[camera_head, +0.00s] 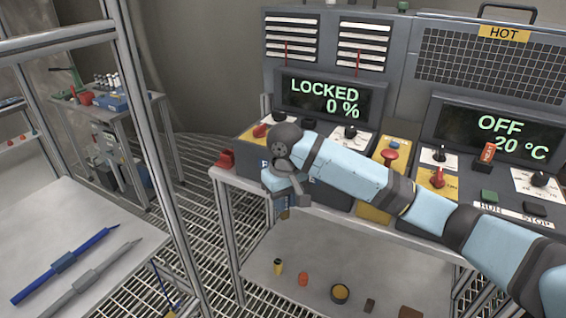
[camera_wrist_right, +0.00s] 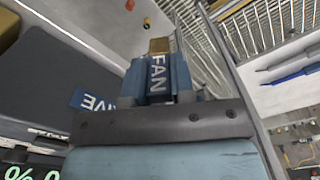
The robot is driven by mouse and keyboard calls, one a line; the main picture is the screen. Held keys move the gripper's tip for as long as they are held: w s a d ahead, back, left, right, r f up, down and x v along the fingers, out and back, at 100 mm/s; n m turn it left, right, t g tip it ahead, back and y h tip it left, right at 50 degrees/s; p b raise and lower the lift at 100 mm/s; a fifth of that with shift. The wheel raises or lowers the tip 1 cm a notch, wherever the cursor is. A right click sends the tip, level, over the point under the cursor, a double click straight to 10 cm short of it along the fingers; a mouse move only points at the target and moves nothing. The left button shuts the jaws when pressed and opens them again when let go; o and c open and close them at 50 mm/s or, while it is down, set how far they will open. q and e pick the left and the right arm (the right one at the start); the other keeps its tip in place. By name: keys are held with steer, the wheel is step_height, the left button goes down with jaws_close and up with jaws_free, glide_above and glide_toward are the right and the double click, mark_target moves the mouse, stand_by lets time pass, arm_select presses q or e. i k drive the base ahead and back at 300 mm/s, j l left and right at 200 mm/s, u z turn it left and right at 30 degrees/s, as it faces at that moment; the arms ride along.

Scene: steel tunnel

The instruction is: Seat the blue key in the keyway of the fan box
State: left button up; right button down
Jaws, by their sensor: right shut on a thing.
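My right gripper (camera_head: 285,197) is in front of the grey console (camera_head: 268,144) with the "LOCKED 0 %" screen. It is shut on the blue key (camera_wrist_right: 138,78), marked "FAN", with a brass end (camera_wrist_right: 159,46) beyond the fingers. In the head view only a little of the key shows below the gripper, apart from the console. A blue label (camera_wrist_right: 92,101), partly hidden and ending in "IVE", is on the console front in the wrist view. I cannot make out a keyway; my arm covers part of the console front. My left gripper is out of view.
The "OFF 20 °C" console (camera_head: 497,127) stands to the right, with knobs and buttons. A red block (camera_head: 225,160) sits at the bench's left edge. The lower shelf (camera_head: 318,268) holds small loose parts. A left table (camera_head: 50,225) carries a blue and a grey pen-like tool.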

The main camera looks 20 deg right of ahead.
mark_target(309, 127)
steer(key=j, duration=0.3)
steer(key=i+j, duration=0.15)
steer(key=j, duration=0.2)
steer(key=j+z, duration=0.1)
steer(key=z, duration=0.25)
steer(key=j+z, duration=0.1)
steer(key=z, duration=0.25)
steer(key=j+z, duration=0.1)
steer(key=z, duration=0.3)
